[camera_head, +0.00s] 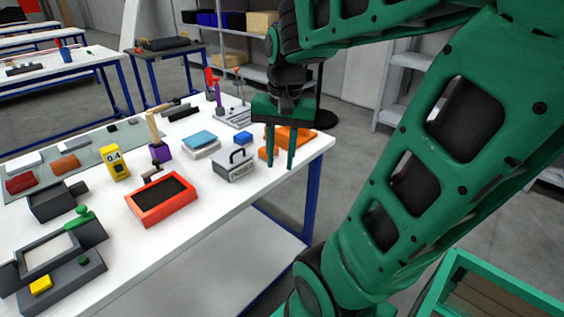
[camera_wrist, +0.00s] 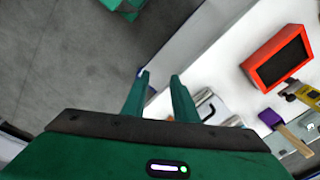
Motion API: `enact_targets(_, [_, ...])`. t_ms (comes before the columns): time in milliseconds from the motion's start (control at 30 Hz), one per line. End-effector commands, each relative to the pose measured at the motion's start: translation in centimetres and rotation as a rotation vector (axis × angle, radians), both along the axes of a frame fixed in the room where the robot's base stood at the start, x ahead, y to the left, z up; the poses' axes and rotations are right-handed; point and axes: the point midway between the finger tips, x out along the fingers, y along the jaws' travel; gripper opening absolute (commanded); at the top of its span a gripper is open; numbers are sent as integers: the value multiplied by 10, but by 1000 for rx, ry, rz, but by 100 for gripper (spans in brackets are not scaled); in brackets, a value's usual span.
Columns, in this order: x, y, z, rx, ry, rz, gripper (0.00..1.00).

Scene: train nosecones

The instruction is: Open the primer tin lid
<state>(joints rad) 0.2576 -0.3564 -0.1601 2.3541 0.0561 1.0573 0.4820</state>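A small grey tin-like box (camera_head: 233,172) with a black handle on top and a label too small to read stands near the right end of the white table. It looks like the primer tin, and its lid looks closed. In the wrist view, a pale silver part with a dark handle (camera_wrist: 206,104) shows just right of my fingers, partly hidden by them. My gripper (camera_head: 280,166) hangs fingers down to the right of the box, near the table's right edge, apart from it. In the wrist view my gripper (camera_wrist: 160,74) has a gap between its fingers and nothing in it.
An orange object (camera_head: 300,136) lies behind my fingers. A red-orange tray (camera_head: 160,200) with a dark inside lies left of the box. A blue-topped block (camera_head: 200,143), a small blue block (camera_head: 243,137) and a yellow gauge (camera_head: 114,162) stand nearby. The white table (camera_head: 215,222) is bare along its front edge.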

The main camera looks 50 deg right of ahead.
Motion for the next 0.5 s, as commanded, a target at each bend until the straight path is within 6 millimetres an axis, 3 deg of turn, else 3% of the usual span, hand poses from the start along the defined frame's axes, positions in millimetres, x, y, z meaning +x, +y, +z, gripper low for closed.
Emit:
enact_targets(200, [-15, 2, -7, -2, 12, 58, 26])
enact_targets(500, [-18, 3, -8, -3, 14, 69, 26])
